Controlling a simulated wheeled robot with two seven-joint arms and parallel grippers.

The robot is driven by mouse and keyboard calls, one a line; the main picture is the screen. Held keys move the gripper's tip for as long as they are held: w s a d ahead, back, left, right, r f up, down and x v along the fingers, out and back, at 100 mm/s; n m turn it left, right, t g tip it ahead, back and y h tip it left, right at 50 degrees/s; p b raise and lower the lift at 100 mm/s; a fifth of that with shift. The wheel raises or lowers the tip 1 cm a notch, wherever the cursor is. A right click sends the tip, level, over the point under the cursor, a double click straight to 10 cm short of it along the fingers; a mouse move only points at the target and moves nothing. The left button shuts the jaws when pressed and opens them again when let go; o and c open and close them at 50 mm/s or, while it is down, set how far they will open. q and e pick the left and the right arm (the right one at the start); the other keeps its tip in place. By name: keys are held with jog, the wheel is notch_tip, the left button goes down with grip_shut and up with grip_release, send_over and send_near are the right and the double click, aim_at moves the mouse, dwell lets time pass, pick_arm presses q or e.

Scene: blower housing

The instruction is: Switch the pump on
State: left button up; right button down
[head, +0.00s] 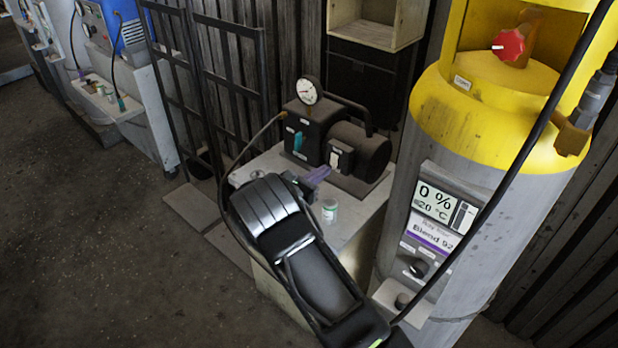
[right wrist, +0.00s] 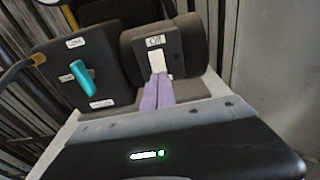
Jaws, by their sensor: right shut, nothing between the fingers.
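The pump (head: 365,150) is a dark unit with a round motor and a box body, standing on a pale cabinet. A white switch (head: 333,158) sits on the small box at the motor's front; it also shows in the right wrist view (right wrist: 157,62), below a small label (right wrist: 155,41) too blurred to read surely. My right gripper (head: 325,171) has purple fingers, shut with nothing between them. In the right wrist view the fingertips (right wrist: 158,76) reach the lower edge of the switch; I cannot tell whether they touch it. My left gripper is not in view.
A teal lever (right wrist: 82,78) is on the pump's box, left of the switch. A gauge (head: 308,91) rises above it. A small white jar (head: 329,211) stands on the cabinet top (head: 352,215). A large yellow-topped cylinder (head: 480,120) stands close at the right, with a cable crossing it.

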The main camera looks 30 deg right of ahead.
aim_at(334, 160)
jog(key=shift+x, duration=1.2)
jog(key=shift+f, duration=0.15)
jog(key=shift+d, duration=0.15)
